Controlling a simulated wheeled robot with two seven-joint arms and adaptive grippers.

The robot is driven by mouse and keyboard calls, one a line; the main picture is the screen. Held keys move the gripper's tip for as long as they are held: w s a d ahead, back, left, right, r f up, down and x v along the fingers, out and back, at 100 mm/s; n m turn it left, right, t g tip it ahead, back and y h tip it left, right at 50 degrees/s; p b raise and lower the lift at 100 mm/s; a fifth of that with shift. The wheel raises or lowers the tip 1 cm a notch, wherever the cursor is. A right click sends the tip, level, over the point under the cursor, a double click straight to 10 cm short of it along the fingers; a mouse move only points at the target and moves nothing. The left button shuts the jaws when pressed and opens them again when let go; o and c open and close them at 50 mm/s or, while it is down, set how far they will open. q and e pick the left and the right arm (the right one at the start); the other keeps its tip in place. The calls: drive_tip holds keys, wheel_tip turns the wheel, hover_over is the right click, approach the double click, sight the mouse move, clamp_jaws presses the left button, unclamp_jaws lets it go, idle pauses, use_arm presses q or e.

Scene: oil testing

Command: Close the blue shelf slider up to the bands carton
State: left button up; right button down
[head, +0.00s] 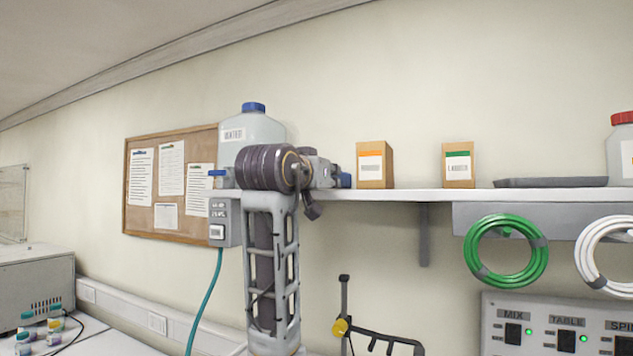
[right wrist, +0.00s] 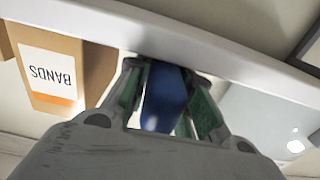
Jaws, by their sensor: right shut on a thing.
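The blue slider (head: 346,180) shows as a small blue end at the shelf's front edge, just left of the bands carton in the head view. The bands carton (head: 375,167) is brown with an orange stripe and stands upright on the shelf. In the right wrist view the blue slider (right wrist: 163,100) is between the two fingers of my right gripper (right wrist: 165,95), which is shut on it. The bands carton (right wrist: 62,72) appears upside down to the left there, with a gap to the near finger. My left gripper is not in view.
The white shelf (head: 420,195) also bears a labels carton (head: 458,166) and a grey tray (head: 550,182). A large water bottle (head: 252,138) stands behind my right arm. A green hose coil (head: 507,251) hangs below the shelf. Between the two cartons the shelf is clear.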

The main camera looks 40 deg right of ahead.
drive_tip(key=c, duration=1.2)
unclamp_jaws()
drive_tip(key=shift+c, duration=0.2)
drive_tip(key=shift+w, duration=0.1)
drive_tip(key=shift+a, duration=0.15)
drive_tip(key=v, duration=1.2)
drive_tip(key=shift+c, duration=0.3)
